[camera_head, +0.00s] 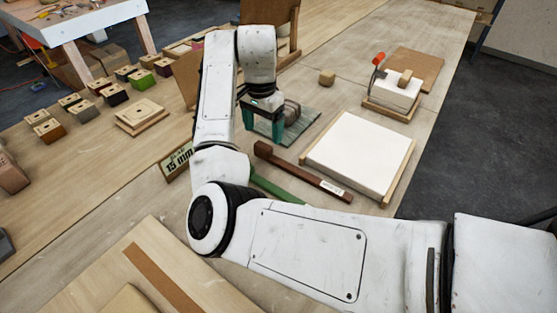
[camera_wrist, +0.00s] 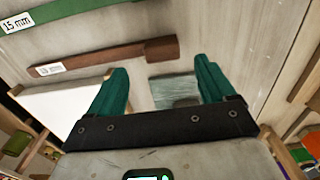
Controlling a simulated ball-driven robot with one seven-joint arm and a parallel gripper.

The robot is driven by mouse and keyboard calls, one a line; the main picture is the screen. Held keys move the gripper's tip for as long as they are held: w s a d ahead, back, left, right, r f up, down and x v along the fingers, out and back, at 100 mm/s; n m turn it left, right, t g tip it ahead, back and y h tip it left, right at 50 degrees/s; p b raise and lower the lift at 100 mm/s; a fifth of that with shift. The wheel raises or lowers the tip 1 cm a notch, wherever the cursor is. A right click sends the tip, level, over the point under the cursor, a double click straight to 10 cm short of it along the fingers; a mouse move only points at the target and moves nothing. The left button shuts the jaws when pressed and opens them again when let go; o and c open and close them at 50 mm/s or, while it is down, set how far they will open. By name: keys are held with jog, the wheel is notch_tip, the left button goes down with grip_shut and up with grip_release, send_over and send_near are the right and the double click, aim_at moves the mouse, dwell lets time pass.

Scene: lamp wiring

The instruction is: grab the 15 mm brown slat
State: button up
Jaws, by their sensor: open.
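The brown slat (camera_head: 305,174) lies on the bench, with a thicker block at its far end and a white label near its other end. In the wrist view the brown slat (camera_wrist: 110,60) lies beyond the fingertips; its label is too blurred to read. My gripper (camera_head: 263,120) is open and empty above a grey-green mat (camera_head: 300,130), farther back than the slat. In the wrist view its teal fingers (camera_wrist: 160,78) are spread with the mat between them.
A green slat (camera_head: 275,189) lies beside the brown one, partly hidden by my arm; in the wrist view its label reads "15 mm". A white panel in a wooden frame (camera_head: 360,153) is close on the right. An orange-handled tool (camera_head: 378,60) stands behind it. Several small blocks line the left.

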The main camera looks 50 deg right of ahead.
aim_at(263, 145)
jog(key=shift+w+f+p, duration=0.15)
jog(key=shift+f+p, duration=0.3)
jog(key=shift+f, duration=2.6)
jog(key=shift+c, duration=0.4)
jog(key=c, duration=1.1)
